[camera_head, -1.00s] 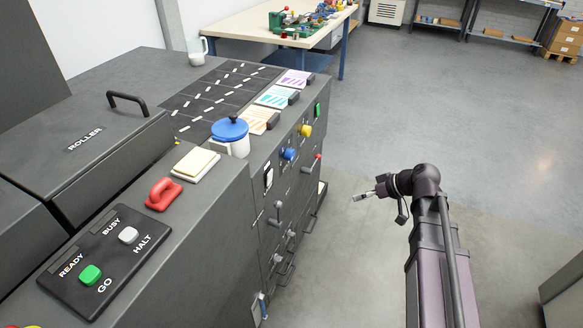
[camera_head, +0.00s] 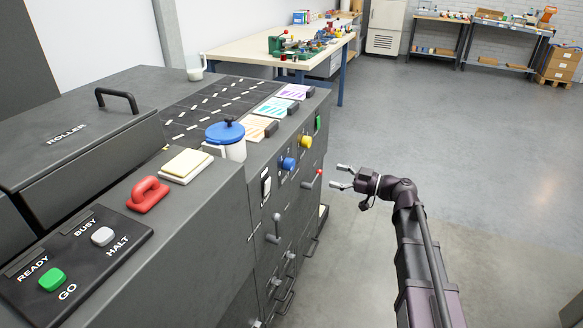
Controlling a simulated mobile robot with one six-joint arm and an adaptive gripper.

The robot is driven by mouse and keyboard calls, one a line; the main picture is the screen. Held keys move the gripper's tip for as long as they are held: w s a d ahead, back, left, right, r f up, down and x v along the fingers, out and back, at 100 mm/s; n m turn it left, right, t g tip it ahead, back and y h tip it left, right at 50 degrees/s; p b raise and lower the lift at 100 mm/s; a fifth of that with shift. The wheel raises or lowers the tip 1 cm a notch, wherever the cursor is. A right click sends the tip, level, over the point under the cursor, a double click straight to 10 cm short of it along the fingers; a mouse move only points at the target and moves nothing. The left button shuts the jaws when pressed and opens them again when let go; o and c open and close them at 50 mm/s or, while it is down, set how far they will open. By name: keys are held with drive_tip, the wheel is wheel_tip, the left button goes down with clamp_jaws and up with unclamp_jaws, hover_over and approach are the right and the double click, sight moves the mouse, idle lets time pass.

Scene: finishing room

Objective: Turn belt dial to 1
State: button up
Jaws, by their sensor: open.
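The dark grey machine has a blue knob (camera_head: 288,163) and a yellow knob (camera_head: 305,142) on its side panel, near the top edge. Their labels and settings are too small to read, so I cannot tell which is the belt dial. My gripper (camera_head: 337,176) is open and empty, to the right of the panel. Its two fingers point left toward the panel and look clear of both knobs. A lever with a red tip (camera_head: 318,172) shows on the panel between the knobs and my gripper in the picture.
A white switch (camera_head: 266,188) and a grey lever (camera_head: 274,230) sit lower on the panel. On the machine top are a blue-lidded pot (camera_head: 226,140), a red handle (camera_head: 148,194) and sample cards (camera_head: 258,129). The floor right of my arm is clear.

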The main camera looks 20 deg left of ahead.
sight(293, 165)
drive_tip(key=shift+a, duration=0.1)
drive_tip(key=a, duration=1.3)
drive_tip(key=shift+w+a, duration=0.3)
drive_tip(key=shift+w, duration=0.1)
drive_tip(key=c, duration=1.2)
